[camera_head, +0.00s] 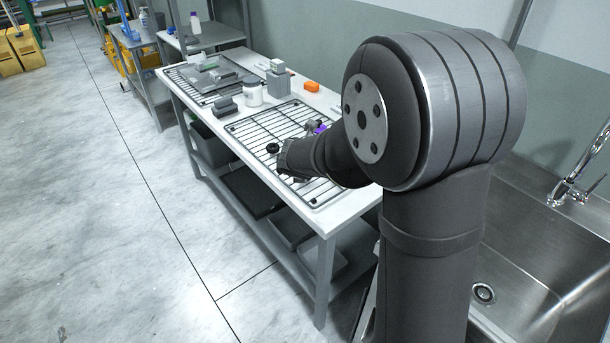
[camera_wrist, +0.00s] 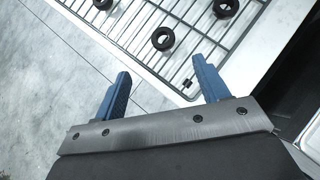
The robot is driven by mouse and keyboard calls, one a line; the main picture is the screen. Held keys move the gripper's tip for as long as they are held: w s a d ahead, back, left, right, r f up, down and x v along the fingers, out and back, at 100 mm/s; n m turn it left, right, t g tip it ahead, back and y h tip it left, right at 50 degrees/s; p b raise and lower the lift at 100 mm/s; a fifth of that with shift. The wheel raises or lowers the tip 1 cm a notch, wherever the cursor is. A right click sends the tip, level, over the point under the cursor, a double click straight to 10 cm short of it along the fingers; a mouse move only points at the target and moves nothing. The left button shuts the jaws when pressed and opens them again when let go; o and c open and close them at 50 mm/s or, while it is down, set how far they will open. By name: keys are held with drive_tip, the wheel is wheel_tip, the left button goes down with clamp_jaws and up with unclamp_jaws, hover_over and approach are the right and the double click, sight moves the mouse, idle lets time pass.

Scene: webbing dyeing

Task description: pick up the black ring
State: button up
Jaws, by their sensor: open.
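A black ring (camera_wrist: 163,38) lies on the wire rack (camera_wrist: 183,62) in the wrist view, just beyond the space between my fingertips. A second black ring (camera_wrist: 226,7) is at the top right and a third (camera_wrist: 103,4) is cut by the top edge. My gripper (camera_wrist: 161,67) is open and empty, its two blue fingers wide apart and near the rack's edge. In the head view one black ring (camera_head: 273,148) shows on the rack (camera_head: 252,127), close to the end of my arm. My arm hides part of the rack there, and my fingers are not clear.
The rack lies on a white table (camera_head: 220,135). A second rack with grey parts (camera_head: 222,75) is at the far end. A steel sink (camera_head: 525,285) is at right.

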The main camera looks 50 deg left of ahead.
drive_tip(key=x, duration=0.7)
drive_tip(key=shift+w+a+f, duration=0.1)
drive_tip(key=shift+w+f, duration=0.05)
drive_tip(key=shift+f, duration=0.05)
drive_tip(key=shift+d+f+x, duration=0.1)
drive_tip(key=shift+d+x, duration=0.05)
drive_tip(key=shift+x, duration=1.2)
drive_tip(key=shift+d+f+x, duration=0.1)
drive_tip(key=shift+f+x, duration=0.05)
drive_tip(key=shift+x, duration=1.2)
drive_tip(key=c, duration=1.1)
drive_tip(key=shift+o, duration=0.2)
drive_tip(key=shift+r, duration=0.15)
